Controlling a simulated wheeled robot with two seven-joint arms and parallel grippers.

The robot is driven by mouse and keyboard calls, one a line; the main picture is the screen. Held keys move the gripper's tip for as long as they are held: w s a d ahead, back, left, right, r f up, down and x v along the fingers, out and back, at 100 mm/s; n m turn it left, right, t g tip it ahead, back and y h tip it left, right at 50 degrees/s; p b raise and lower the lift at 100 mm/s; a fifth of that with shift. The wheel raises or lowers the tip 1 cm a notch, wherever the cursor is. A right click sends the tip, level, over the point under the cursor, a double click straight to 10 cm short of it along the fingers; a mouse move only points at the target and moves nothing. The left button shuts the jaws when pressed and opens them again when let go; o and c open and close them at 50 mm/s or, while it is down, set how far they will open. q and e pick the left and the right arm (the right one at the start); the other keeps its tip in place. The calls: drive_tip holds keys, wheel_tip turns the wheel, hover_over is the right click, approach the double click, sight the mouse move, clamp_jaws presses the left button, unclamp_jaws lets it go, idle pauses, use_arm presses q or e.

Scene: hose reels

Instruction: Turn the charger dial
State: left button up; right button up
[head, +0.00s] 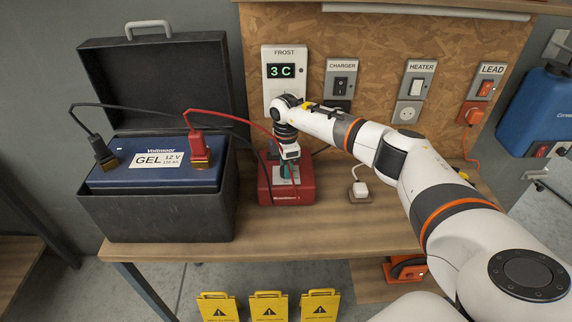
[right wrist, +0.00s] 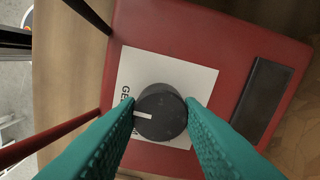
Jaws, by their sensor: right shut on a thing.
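The red charger (head: 300,190) sits on the wooden bench, right of the battery box. Its dark round dial (right wrist: 160,112) stands on a white label (right wrist: 132,68) in the right wrist view. The dial's white pointer mark points left, toward lettering that starts "GE"; the rest is partly hidden. My right gripper (head: 285,172) reaches down over the charger. In the right wrist view its two green fingers (right wrist: 160,106) are shut on the dial from both sides. In the head view the gripper hides the dial. My left gripper is not in view.
A black box (head: 165,225) holds a blue GEL 12 V battery (head: 120,178) with black and red clamps. Their cables run to the charger. The board behind carries a frost display (head: 281,72) reading 3 C and labelled switches.

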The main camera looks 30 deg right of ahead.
drive_tip(key=shift+r, duration=0.1)
drive_tip(key=o, duration=1)
drive_tip(key=shift+c, duration=0.2)
wheel_tip(320, 180, up, 12)
drive_tip(key=b, duration=0.3)
